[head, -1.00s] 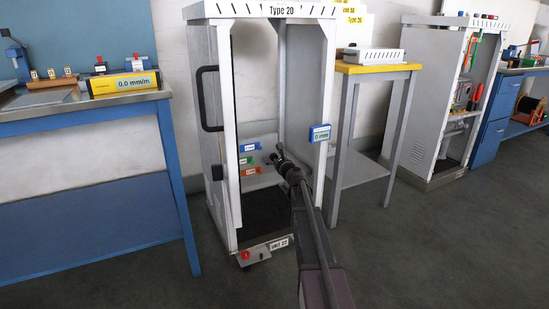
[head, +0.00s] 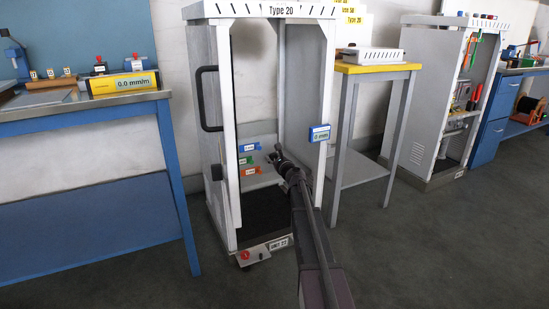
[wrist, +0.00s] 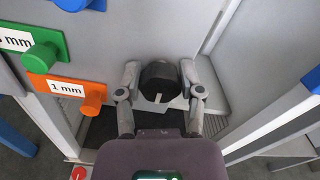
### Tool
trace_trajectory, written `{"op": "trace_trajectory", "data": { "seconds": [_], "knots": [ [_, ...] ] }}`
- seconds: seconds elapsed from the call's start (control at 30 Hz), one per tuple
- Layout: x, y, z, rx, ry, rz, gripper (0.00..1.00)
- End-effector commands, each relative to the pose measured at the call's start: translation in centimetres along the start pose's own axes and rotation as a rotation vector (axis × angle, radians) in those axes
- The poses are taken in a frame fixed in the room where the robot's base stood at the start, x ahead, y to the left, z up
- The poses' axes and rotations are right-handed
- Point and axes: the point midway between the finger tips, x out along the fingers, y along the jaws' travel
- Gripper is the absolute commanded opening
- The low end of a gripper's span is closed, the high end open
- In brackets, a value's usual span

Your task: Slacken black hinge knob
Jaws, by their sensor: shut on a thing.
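The black knob (wrist: 161,80) shows in the wrist view between my two fingers. It is dark and faceted, with a pale mark on its near side. My gripper (wrist: 160,76) is shut on it, one finger at each side.
Blue (head: 249,147), green (head: 246,160) and orange (head: 251,171) labelled tabs sit left of my gripper inside the frame. A red knob (head: 244,255) is at the base. A yellow-topped stand (head: 378,68) is at right.

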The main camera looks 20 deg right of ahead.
Motion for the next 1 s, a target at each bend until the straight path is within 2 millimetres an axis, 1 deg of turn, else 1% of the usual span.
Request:
{"op": "trace_trajectory", "data": {
  "seconds": [0.17, 0.37, 1.0],
  "knots": [
    [0.09, -0.08, -0.03, -0.089, 0.001, -0.003, 0.01],
    [0.11, 0.01, -0.04, -0.241, 0.001, -0.003, 0.01],
    [0.14, 0.28, -0.13, -0.844, 0.001, -0.001, 0.01]
  ]
}}
